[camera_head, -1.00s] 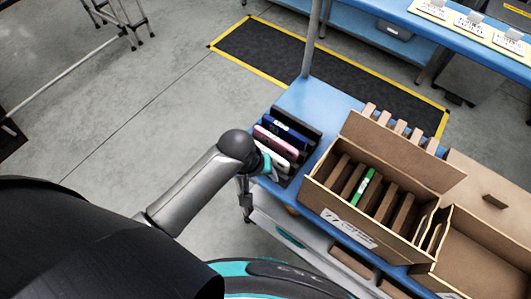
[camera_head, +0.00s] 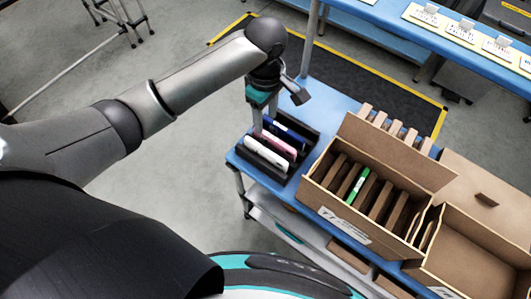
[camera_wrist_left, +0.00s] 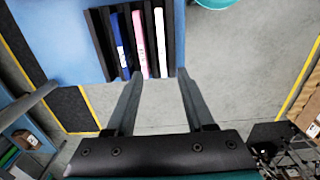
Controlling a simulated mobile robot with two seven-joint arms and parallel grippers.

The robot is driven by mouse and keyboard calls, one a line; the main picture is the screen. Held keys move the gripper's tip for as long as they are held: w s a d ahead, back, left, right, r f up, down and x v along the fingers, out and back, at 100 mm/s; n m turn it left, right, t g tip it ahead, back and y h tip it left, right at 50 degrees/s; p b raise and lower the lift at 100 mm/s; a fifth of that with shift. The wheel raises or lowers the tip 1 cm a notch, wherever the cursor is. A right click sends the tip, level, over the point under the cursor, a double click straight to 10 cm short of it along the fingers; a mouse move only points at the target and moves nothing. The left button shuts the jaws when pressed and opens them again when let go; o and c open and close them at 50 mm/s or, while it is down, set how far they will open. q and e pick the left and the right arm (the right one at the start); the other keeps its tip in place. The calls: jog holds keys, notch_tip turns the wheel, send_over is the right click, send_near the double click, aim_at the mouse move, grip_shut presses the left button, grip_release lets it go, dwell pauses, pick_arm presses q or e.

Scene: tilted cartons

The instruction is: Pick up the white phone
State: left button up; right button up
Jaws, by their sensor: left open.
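The white phone (camera_head: 266,152) stands on edge in a black slotted rack (camera_head: 258,160) at the near left of the blue table. It also shows in the left wrist view (camera_wrist_left: 160,42), as the rightmost phone. A pink phone (camera_head: 279,143) and a blue phone (camera_head: 290,130) stand beside it in the same rack. My left gripper (camera_head: 257,128) is above the rack, seen edge-on in the head view. In the left wrist view its two fingers (camera_wrist_left: 160,78) are wide apart and empty, with the phones beyond the fingertips. My right gripper is not in view.
A cardboard carton (camera_head: 355,225) with brown dividers and a green item (camera_head: 358,187) stands right of the rack. A second, open carton (camera_head: 470,262) is farther right. A grey post (camera_head: 311,40) rises behind the rack.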

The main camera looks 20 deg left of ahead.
pick_arm(q)
jog(key=b, duration=0.2)
send_over(266, 149)
notch_tip(266, 149, down, 9)
jog(key=shift+w+a+r, duration=0.1)
jog(key=shift+s+f+b, duration=0.2)
jog(key=shift+f+b, duration=0.2)
jog(key=shift+f, duration=2.4)
grip_shut()
jog(key=shift+r, duration=0.1)
